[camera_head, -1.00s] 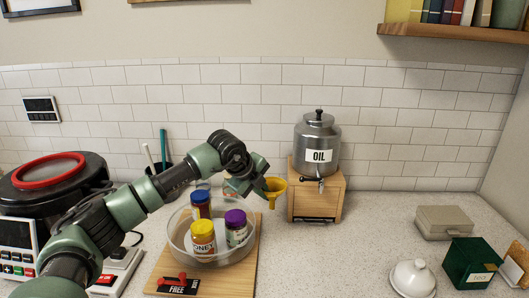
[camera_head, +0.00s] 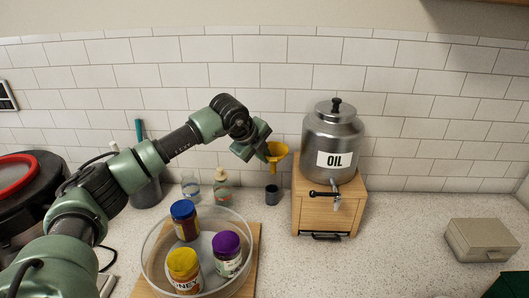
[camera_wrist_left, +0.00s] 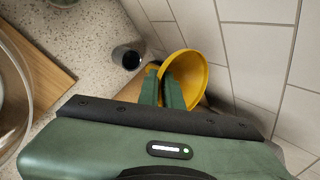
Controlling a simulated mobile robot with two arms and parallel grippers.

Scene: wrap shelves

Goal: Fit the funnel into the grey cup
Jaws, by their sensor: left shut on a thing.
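The yellow funnel (camera_head: 277,153) is held by my left gripper (camera_head: 264,155) in the air, above the counter and left of the oil dispenser. The left gripper is shut on the funnel. The funnel's wide mouth faces up in the head view, and its spout points down. The grey cup (camera_head: 272,194) stands upright on the counter below the funnel, apart from it. In the left wrist view the funnel (camera_wrist_left: 200,62) is between the green fingers (camera_wrist_left: 162,90), and the dark opening of the cup (camera_wrist_left: 129,57) shows to its left. My right gripper is not in view.
The oil dispenser (camera_head: 333,140) on its wooden box (camera_head: 325,212) stands close right of the cup. A small bottle (camera_head: 222,187) and a glass (camera_head: 191,187) stand to the left. A clear bowl (camera_head: 152,262) holding jars is in front.

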